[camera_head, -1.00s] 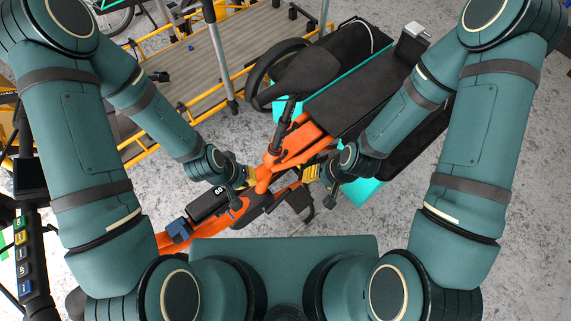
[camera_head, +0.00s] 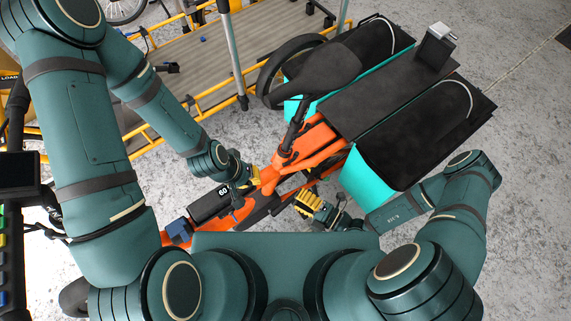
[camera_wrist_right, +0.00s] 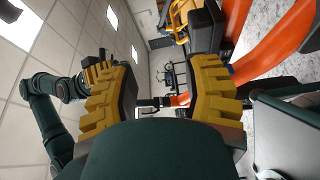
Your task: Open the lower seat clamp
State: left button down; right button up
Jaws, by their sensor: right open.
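The orange cargo bike (camera_head: 302,152) has a black saddle (camera_head: 318,78) on a dark seat post (camera_head: 293,127) that runs down into the orange frame. The seat clamps are too small to make out. My left gripper (camera_head: 253,179) is at the frame's left side, below the post's foot; whether its fingers are shut or touching cannot be told. It also shows in the right wrist view (camera_wrist_right: 98,73). My right gripper (camera_head: 308,203) is to the lower right of the frame, apart from the seat post. In the right wrist view its yellow fingers (camera_wrist_right: 161,76) are apart, with nothing between them.
A black cargo box with turquoise sides (camera_head: 366,178) fills the right of the bike. A dark battery marked 60 (camera_head: 210,204) is on the frame at left. A yellow-railed platform (camera_head: 190,80) stands behind. Bare concrete floor (camera_head: 515,190) lies at right.

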aim_at(287, 165)
jog(key=w+d+f+m+t+h, duration=0.3)
jog(key=f+m+t+h, duration=0.15)
jog(key=m, duration=0.25)
jog(key=shift+t, duration=0.25)
jog(key=x, duration=0.4)
jog(key=b+x, duration=0.1)
jog(key=x, duration=0.3)
jog(key=r+x, duration=0.1)
jog(key=x, duration=0.4)
jog(key=shift+w, duration=0.1)
grip_shut()
